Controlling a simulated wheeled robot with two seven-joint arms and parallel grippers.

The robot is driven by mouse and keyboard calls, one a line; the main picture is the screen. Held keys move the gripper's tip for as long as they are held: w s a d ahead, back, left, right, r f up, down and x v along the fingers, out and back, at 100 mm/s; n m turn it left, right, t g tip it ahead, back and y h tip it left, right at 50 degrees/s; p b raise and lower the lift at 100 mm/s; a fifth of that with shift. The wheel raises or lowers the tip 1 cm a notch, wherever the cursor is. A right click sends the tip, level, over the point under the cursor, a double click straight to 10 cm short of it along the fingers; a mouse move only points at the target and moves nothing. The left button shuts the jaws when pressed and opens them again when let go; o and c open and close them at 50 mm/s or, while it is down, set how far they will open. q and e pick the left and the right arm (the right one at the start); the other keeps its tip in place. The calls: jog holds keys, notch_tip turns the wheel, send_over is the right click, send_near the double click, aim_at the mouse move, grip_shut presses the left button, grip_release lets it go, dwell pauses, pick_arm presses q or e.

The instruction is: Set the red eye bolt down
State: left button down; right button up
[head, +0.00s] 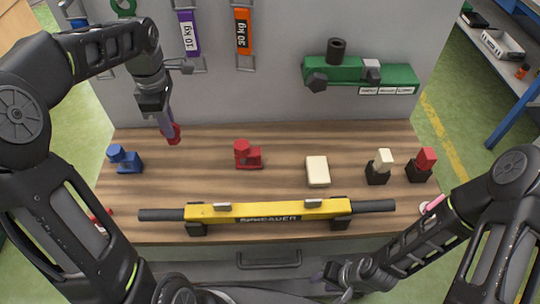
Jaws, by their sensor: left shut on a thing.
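My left gripper (169,124) is shut on a small red piece, which I take to be the red eye bolt (173,135). The eye bolt is at the back left of the wooden table (205,138); its upper part is hidden by the fingers. I cannot tell whether its underside touches the table. My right gripper (325,280) is low at the front edge, away from the eye bolt; its fingers are too small and dark to judge.
A blue piece (123,159) stands left of the held bolt, a red piece (247,155) right. A cream block (317,171), white-topped (384,160) and red-topped (425,160) pieces stand further right. A yellow spreader bar (260,212) spans the front. A green fixture (350,73) is behind.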

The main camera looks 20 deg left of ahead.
aim_at(174, 142)
pick_arm(q)
jog(key=shift+s, duration=0.15)
jog(key=shift+f, duration=3.1)
jog(key=shift+f+p, duration=0.4)
jog(key=shift+f, duration=1.5)
jog(key=shift+f, duration=0.1)
jog(key=c, duration=1.9)
grip_release()
jog(key=shift+f, duration=0.1)
jog(key=shift+c, duration=0.2)
jog(key=o, duration=0.5)
jog(key=shift+c, duration=0.2)
